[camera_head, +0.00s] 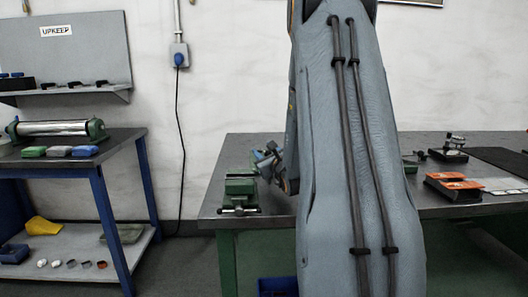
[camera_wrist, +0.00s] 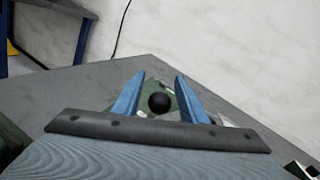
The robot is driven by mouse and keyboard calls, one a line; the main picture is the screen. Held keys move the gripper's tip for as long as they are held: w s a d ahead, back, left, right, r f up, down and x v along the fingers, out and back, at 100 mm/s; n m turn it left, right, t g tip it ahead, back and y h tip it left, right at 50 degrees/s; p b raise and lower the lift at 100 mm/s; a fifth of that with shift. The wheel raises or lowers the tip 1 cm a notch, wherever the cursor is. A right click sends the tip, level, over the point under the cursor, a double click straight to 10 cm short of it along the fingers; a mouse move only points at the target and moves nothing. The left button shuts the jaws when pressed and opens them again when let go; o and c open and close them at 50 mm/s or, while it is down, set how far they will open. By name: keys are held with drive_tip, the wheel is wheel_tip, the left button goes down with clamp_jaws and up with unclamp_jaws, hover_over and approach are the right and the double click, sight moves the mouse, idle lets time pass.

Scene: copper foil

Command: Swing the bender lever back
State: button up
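My gripper (camera_wrist: 159,80) shows in the wrist view with its two blue fingers apart. A round black knob (camera_wrist: 159,102) lies between the fingers in the picture, with a gap on each side. It looks like the end of the bender lever, seen end-on, so the lever's shaft and angle are hidden. Part of a green and pale body (camera_wrist: 151,84) shows behind the knob. In the head view my gripper (camera_head: 267,164) is low over the workbench, just right of the green vise, and my arm hides most of the bender's area.
The green vise (camera_head: 240,190) stands at the left front of the workbench (camera_head: 222,213). Orange packets (camera_head: 455,181) and a small device (camera_head: 449,152) lie to the right. A blue-legged side table (camera_head: 118,142) with a roller (camera_head: 55,128) stands at the left.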

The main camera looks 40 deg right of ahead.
drive_tip(key=v, duration=0.8)
drive_tip(key=shift+b, duration=0.3)
drive_tip(key=shift+c, duration=0.2)
